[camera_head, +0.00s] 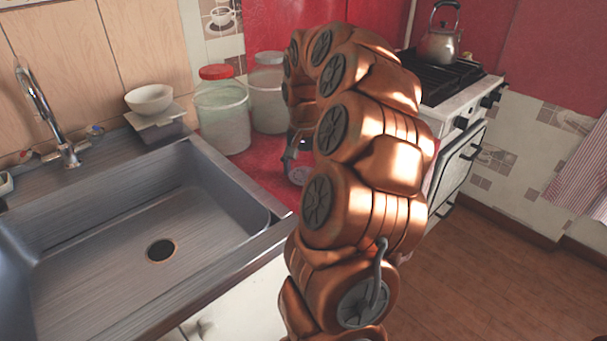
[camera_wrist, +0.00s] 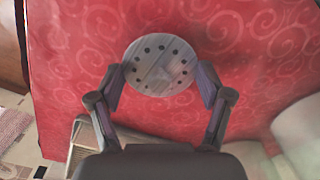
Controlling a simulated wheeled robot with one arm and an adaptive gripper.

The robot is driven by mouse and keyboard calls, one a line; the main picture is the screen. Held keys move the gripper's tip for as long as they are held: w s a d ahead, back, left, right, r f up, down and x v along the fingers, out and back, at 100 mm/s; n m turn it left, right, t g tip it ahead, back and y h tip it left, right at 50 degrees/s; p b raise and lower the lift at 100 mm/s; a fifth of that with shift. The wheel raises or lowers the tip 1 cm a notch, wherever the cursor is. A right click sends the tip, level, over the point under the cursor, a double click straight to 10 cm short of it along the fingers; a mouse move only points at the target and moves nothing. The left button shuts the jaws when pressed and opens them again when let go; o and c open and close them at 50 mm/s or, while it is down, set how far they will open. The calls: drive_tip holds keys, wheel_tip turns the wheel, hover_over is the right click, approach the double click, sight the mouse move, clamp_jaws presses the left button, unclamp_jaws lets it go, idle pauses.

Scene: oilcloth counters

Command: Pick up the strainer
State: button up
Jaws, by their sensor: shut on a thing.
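The strainer (camera_wrist: 160,65) is a round grey disc with a ring of dark holes, seen in the wrist view over the red patterned oilcloth. My gripper (camera_wrist: 163,83) has a finger at its left edge and another at its right edge, and is shut on it. I cannot tell whether the strainer touches the counter or is slightly above it. In the head view my copper-coloured arm arches over the red counter and hides most of the gripper area.
Two jars, one with a red lid (camera_head: 222,115) and one pale-lidded (camera_head: 268,95), stand behind the gripper area. A metal sink (camera_head: 100,235) is at left, with a white bowl (camera_head: 149,99) behind it. A stove (camera_head: 462,95) with a kettle (camera_head: 440,42) stands at right.

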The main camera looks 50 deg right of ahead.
sight(304, 168)
wheel_tip(304, 168, up, 9)
drive_tip(key=shift+r, duration=0.1)
idle(0.3)
drive_tip(key=shift+p, duration=0.3)
